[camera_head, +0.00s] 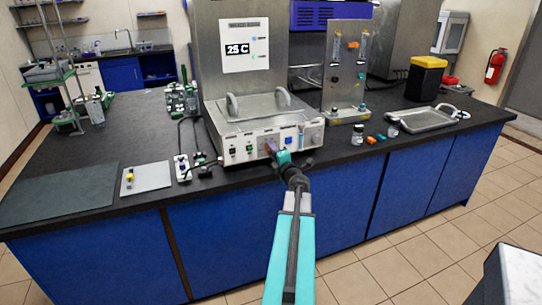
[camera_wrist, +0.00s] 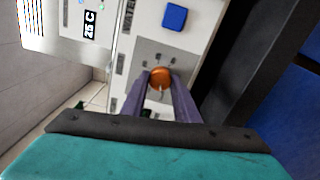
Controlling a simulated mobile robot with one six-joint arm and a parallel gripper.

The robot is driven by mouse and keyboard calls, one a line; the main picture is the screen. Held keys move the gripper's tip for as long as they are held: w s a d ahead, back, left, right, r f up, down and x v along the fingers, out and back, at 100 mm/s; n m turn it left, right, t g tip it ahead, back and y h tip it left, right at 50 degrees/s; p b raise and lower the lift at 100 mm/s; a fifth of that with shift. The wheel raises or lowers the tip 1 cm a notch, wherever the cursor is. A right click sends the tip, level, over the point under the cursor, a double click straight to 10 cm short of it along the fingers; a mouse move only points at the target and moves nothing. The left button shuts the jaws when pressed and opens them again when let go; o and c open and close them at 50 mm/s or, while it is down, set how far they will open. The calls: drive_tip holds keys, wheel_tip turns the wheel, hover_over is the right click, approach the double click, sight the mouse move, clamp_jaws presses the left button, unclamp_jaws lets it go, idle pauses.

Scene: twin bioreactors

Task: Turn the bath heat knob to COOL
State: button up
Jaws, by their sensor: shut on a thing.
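The bath heat knob (camera_wrist: 160,77) is a round orange knob on the pale front panel of the bath unit (camera_head: 233,156). In the wrist view it sits between the two purple fingers of my gripper (camera_wrist: 160,82), one on each side. A small pale mark shows on the knob's lower edge, and dark marks stand around it on the panel. The lettering there is too small to read. In the head view my gripper (camera_head: 271,147) reaches the front panel and hides the knob. My gripper is shut on the knob.
A blue square button (camera_wrist: 173,16) is beside the knob. The tall unit's display (camera_head: 238,49) reads 25 C. Several small switches line the panel's left. Small bottles and orange pieces lie right of the unit, near a metal tray (camera_head: 410,121). A grey plate (camera_head: 147,178) lies left.

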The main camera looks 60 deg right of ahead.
drive_tip(key=shift+w+r+n, duration=0.1)
drive_tip(key=shift+r+n, duration=0.05)
drive_tip(key=shift+n, duration=0.25)
drive_tip(key=o, duration=1.1)
drive_tip(key=shift+c, duration=0.2)
